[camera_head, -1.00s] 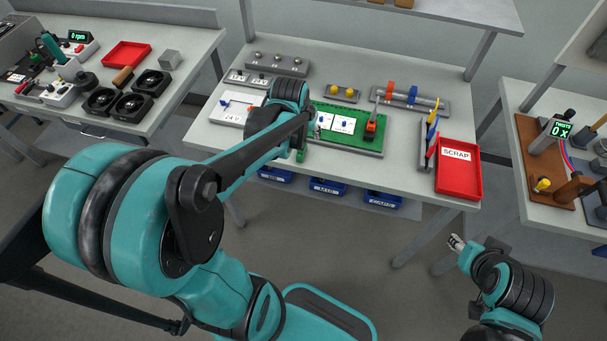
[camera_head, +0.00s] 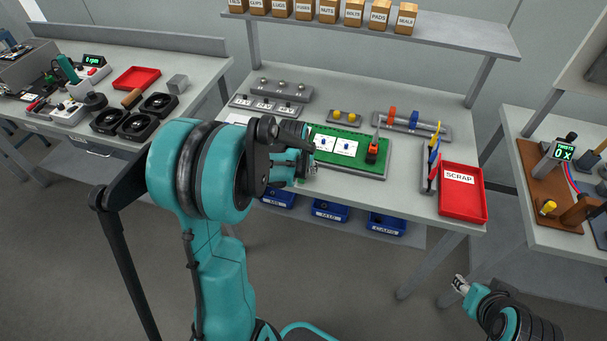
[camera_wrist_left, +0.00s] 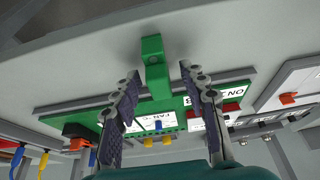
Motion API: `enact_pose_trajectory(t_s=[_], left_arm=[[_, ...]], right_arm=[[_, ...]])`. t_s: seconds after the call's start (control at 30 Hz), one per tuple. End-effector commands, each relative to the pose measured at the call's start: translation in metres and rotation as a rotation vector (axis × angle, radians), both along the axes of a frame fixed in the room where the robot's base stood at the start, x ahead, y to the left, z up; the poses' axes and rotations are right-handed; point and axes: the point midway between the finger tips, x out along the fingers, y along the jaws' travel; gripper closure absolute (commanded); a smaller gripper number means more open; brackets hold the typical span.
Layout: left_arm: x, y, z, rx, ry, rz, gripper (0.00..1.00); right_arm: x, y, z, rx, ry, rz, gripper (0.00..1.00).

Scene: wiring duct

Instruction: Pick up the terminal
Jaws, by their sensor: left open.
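A green block (camera_wrist_left: 154,66) with a small hole stands on the table near its front edge; it is the likeliest terminal, though no label shows on it. In the left wrist view my left gripper (camera_wrist_left: 160,74) is open, with its two fingers on either side of the block and a gap showing to each finger. In the head view the left gripper (camera_head: 311,170) is at the table's front edge and mostly hides the block. My right gripper (camera_head: 459,284) is low at the right, off the table; its jaws are too small to judge.
Behind the block lies a green board (camera_head: 372,168) with white cards and an orange-and-black item (camera_head: 372,153). A red SCRAP tray (camera_head: 462,207) is at the table's right. Blue bins (camera_head: 330,211) hang under the front edge. Grey racks stand further back.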

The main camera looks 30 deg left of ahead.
Motion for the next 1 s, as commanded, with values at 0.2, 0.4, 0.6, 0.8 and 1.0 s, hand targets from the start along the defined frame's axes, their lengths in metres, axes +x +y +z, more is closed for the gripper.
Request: enact_pose_trajectory(t_s=[0.2,0.4,0.6,0.8,1.0], left_arm=[[0.000,0.000,0.002,0.000,0.000,0.000,0.73],[0.000,0.000,0.002,0.000,0.000,0.000,1.00],[0.000,0.000,0.002,0.000,0.000,0.000,1.00],[0.000,0.000,0.011,0.000,0.000,0.000,1.00],[0.000,0.000,0.043,0.000,0.000,0.000,1.00]], right_arm=[[0.000,0.000,0.001,0.000,0.000,0.000,0.61],[0.000,0.000,0.001,0.000,0.000,0.000,0.61],[0.000,0.000,0.001,0.000,0.000,0.000,0.61],[0.000,0.000,0.006,0.000,0.000,0.000,0.61],[0.000,0.000,0.022,0.000,0.000,0.000,0.61]])
